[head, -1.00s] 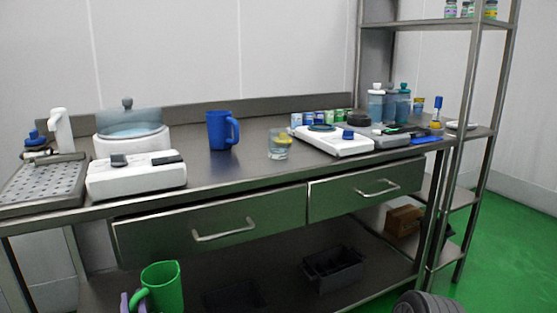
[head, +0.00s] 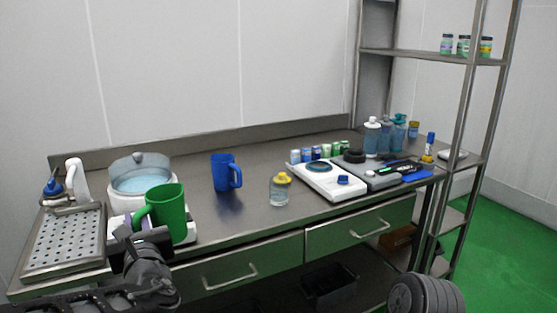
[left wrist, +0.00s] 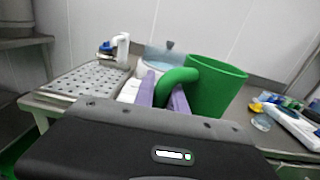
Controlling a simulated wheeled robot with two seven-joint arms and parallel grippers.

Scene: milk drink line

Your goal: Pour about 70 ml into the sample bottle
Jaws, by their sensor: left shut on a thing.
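My left gripper (left wrist: 163,92) is shut on the handle of a green jug (head: 167,213). Its purple fingers sit either side of the handle, and the jug (left wrist: 216,87) is about upright. In the head view the jug covers part of the white device behind it; its contents are hidden. The sample bottle appears to be the small clear one (head: 279,192) with yellow at its top, standing on the table right of the jug and apart from it. It also seems to show in the left wrist view (left wrist: 262,122). My right gripper is not in view.
A blue jug (head: 222,173) stands between the lidded pot (head: 140,182) and the clear bottle. A perforated drain tray (head: 64,242) is at left. Table around the blue jug is clear.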

